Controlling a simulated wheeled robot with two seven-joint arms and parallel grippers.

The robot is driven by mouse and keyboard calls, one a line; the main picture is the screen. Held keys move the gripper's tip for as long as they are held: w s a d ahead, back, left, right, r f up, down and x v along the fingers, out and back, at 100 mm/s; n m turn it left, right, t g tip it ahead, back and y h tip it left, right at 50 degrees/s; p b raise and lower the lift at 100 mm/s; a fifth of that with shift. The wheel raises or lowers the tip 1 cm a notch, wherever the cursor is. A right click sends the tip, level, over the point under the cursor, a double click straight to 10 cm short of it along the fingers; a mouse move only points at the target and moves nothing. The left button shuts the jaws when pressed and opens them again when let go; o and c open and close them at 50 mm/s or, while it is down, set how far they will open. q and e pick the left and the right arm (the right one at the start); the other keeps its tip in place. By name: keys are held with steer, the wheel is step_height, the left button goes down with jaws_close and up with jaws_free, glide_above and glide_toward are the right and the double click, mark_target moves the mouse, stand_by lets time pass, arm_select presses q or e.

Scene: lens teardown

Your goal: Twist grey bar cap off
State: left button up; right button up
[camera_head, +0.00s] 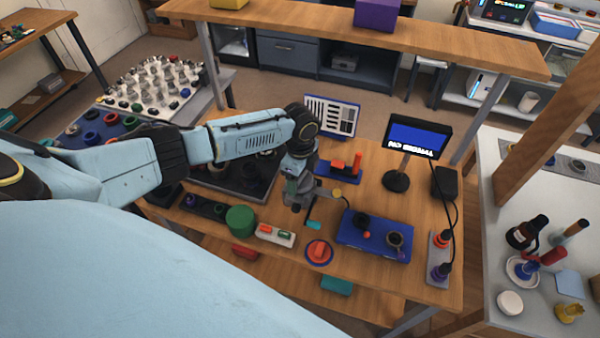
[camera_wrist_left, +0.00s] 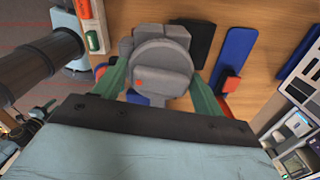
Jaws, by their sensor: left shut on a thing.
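My left gripper (camera_head: 295,197) reaches down over the wooden workbench in the head view. In the left wrist view its two green fingers (camera_wrist_left: 160,88) stand on either side of a grey round cap (camera_wrist_left: 162,58) with a raised bar across it and a small red dot. The gripper is shut on this grey cap. Grey blocky parts show around and behind the cap; what lies under it is hidden. In the head view the gripper largely hides the cap. My right gripper is in neither view.
A blue tray (camera_head: 345,232) with dark round parts lies right of the gripper. A green cylinder (camera_head: 240,220) and a red part on a blue disc (camera_head: 319,252) are near the front. A small monitor (camera_head: 417,136) stands behind right. A wooden shelf (camera_head: 350,35) crosses the back.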

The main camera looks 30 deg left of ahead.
arm_select(q)
steer(key=shift+n, duration=0.3)
steer(key=shift+r+n+p, duration=0.1)
steer(key=shift+n+p, duration=0.4)
steer(key=shift+p, duration=0.15)
steer(key=shift+r+p, duration=0.9)
steer(key=shift+r, duration=0.1)
steer(key=shift+r+p, duration=0.45)
steer(key=shift+r, duration=1.95)
